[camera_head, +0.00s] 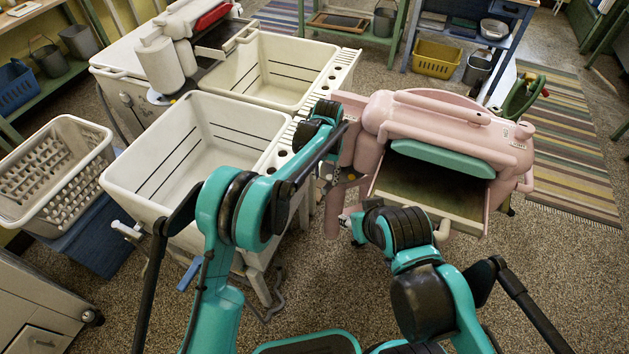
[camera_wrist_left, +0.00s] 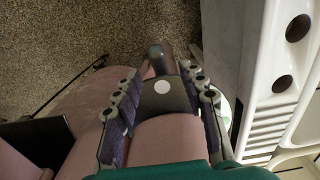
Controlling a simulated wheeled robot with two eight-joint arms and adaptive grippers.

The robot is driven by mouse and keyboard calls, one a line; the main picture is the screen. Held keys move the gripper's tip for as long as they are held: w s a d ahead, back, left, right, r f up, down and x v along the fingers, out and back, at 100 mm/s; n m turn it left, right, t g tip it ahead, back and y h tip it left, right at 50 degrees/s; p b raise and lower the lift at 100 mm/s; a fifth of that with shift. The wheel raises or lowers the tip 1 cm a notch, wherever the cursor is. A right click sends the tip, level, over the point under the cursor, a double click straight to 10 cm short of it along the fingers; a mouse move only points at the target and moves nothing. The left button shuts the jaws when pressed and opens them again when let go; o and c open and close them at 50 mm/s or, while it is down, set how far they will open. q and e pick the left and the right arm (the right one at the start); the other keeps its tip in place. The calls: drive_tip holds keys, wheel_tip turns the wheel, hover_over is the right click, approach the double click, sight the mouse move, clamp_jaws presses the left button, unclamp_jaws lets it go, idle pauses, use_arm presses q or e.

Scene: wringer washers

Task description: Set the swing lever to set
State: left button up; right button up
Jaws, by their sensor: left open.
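The pink wringer (camera_head: 430,115) stands right of the white tubs, with a teal strip and a dark tray below it. In the left wrist view a dark grey lever with a white dot (camera_wrist_left: 163,88) and a rounded knob end lies over pink casing; I take it for the swing lever. My left gripper (camera_wrist_left: 160,100) is open, its purple-padded fingers on either side of the lever, with gaps showing. In the head view its arm reaches the gap between tub and wringer, fingers mostly hidden. My right arm ends low before the wringer; its jaws are unclear. The lever's set mark cannot be read.
Two white tubs (camera_head: 115,178) with a holed rim are close left of my left arm; the rim (camera_wrist_left: 268,70) also shows in the left wrist view. A cream basket (camera_head: 70,165) stands far left. Speckled floor is open at the right, with a striped rug (camera_head: 570,150).

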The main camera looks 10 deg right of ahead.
sight(326, 187)
use_arm(q)
drive_tip(key=shift+d+f, duration=0.25)
drive_tip(key=shift+f, duration=0.4)
wheel_tip(326, 187, down, 7)
drive_tip(key=b, duration=0.2)
drive_tip(key=shift+f+b, duration=0.15)
drive_tip(key=shift+b, duration=0.2)
clamp_jaws()
